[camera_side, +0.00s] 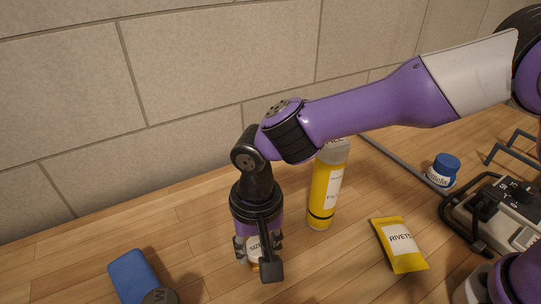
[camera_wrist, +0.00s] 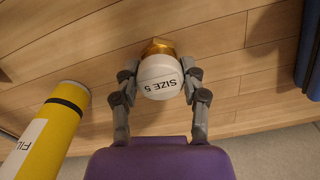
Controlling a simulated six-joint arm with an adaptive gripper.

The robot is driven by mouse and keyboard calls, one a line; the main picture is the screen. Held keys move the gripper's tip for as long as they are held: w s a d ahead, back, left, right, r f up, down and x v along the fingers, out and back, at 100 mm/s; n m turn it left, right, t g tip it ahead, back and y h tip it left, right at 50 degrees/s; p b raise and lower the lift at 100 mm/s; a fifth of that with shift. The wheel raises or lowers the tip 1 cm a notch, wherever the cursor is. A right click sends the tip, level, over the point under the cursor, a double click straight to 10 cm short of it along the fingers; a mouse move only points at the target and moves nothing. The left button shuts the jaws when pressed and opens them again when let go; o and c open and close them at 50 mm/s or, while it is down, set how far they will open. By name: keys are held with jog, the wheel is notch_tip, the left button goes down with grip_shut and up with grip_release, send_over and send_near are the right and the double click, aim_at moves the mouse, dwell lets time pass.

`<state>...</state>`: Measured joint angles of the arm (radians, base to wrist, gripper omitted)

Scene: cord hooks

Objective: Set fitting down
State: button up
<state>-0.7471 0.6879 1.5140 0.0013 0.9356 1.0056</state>
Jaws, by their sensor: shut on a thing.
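The fitting (camera_wrist: 160,77) has a white rounded top reading "SIZE 5" and a brass-coloured part beyond it. My gripper (camera_wrist: 161,76) is shut on it, with one grey finger on each side of the white part. In the side view the fitting (camera_side: 254,247) shows partly between the fingers of my gripper (camera_side: 258,245), which points down close to the wooden bench. A dark part of my gripper hides some of it. I cannot tell whether its underside touches the wood.
A yellow bottle (camera_side: 325,187) stands close behind to the right. A yellow "RIVETS" pouch (camera_side: 400,245), a blue-capped jar (camera_side: 443,170) and a grey device (camera_side: 500,210) are farther right. A blue object (camera_side: 132,274) lies at front left. Bare bench (camera_side: 75,250) lies left.

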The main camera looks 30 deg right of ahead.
aim_at(259, 246)
jog(key=shift+f, duration=0.2)
jog(key=o, duration=1.2)
notch_tip(259, 246, up, 12)
jog(key=shift+r, duration=0.2)
